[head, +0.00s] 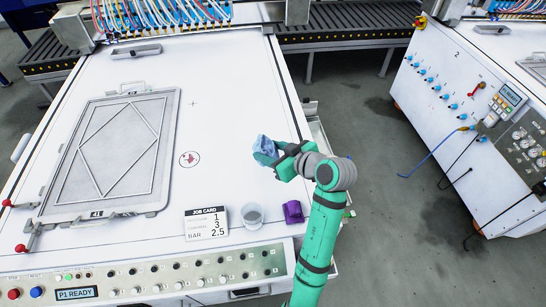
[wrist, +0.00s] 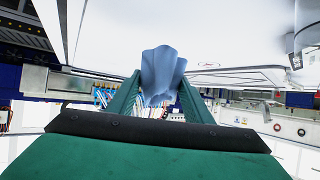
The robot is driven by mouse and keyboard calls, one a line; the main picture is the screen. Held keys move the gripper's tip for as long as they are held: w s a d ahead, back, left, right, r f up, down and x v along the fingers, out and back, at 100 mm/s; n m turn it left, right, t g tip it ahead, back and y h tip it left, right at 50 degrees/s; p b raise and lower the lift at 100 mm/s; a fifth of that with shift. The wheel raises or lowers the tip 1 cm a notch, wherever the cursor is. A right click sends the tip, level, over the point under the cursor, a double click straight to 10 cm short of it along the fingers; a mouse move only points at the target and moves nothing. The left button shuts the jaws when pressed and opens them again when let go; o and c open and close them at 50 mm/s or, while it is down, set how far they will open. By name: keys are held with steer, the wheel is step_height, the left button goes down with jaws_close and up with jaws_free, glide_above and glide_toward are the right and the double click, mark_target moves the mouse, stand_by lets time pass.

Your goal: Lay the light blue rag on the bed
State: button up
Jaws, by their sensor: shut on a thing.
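The light blue rag (head: 264,149) is crumpled and held in my gripper (head: 285,158) in the head view. In the wrist view the rag (wrist: 161,72) sticks out between the two green fingers of my gripper (wrist: 160,98), which are shut on it. The rag appears above the right part of the white bed (head: 215,100); the head view does not clearly show whether it touches the surface. Part of the rag is hidden by the fingers.
On the bed lie a grey framed plate (head: 118,150), a job card (head: 206,223), a grey cup (head: 252,216) and a purple object (head: 293,212). A rack of nozzles and hoses (head: 160,15) spans the back. The bed between plate and rag is mostly clear.

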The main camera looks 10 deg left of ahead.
mark_target(274, 152)
steer(key=w+f, duration=0.1)
steer(key=f, duration=0.1)
steer(key=w+f, duration=0.1)
steer(key=shift+w+d+f, duration=0.15)
steer(key=shift+w+d, duration=0.15)
steer(key=shift+w, duration=0.05)
steer(key=shift+f, duration=1.5)
steer(key=shift+f, duration=0.1)
steer(key=o, duration=1.1)
